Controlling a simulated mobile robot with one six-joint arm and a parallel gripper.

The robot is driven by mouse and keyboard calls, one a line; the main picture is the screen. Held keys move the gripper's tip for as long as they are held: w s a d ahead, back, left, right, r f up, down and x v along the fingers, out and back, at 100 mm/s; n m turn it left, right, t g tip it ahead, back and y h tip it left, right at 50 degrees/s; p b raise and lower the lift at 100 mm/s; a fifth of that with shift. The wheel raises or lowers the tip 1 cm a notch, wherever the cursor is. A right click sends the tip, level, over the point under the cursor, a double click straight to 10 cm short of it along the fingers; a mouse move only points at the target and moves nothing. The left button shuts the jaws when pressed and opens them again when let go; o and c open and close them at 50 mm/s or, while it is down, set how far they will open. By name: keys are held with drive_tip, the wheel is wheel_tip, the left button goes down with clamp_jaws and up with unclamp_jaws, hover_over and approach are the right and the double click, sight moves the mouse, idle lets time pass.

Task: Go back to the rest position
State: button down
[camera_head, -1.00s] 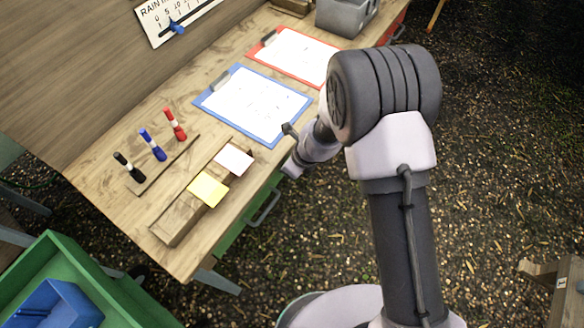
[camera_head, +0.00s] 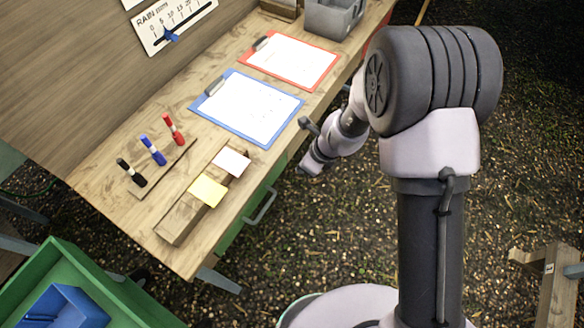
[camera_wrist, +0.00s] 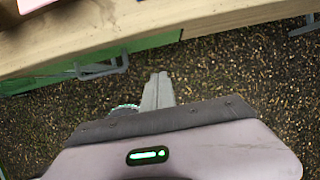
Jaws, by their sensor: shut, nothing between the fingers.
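My gripper shows in the wrist view (camera_wrist: 158,88), its fingers together with nothing between them, pointing over the dark gravel ground. In the head view my arm stands at the right, its wrist end beside the table's front edge near the green drawer; the fingertips are hard to make out there. The wooden table (camera_head: 105,225) lies to the left of my arm, and its edge also crosses the top of the wrist view (camera_wrist: 150,38).
On the table are a blue clipboard (camera_head: 245,108), a red clipboard (camera_head: 293,60), black, blue and red markers (camera_head: 153,150), a wooden block with sticky notes (camera_head: 180,223) and a grey bin (camera_head: 335,18). A green tray (camera_head: 105,287) stands front left.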

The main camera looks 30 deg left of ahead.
drive_tip(key=w+d+r+n+t+y+b, duration=0.1)
drive_tip(key=d+r+n, duration=0.3)
drive_tip(key=r, duration=0.5)
drive_tip(key=d+r+n+t+b, duration=0.1)
drive_tip(key=d+r+n, duration=0.1)
drive_tip(key=d+r, duration=0.6)
drive_tip(key=s+d+r+n+t+h+b, duration=0.3)
drive_tip(key=s+d+r+n, duration=0.5)
drive_tip(key=s+d+r, duration=0.3)
drive_tip(key=s+d, duration=0.4)
drive_tip(key=d, duration=0.1)
drive_tip(key=shift+d+r, duration=0.1)
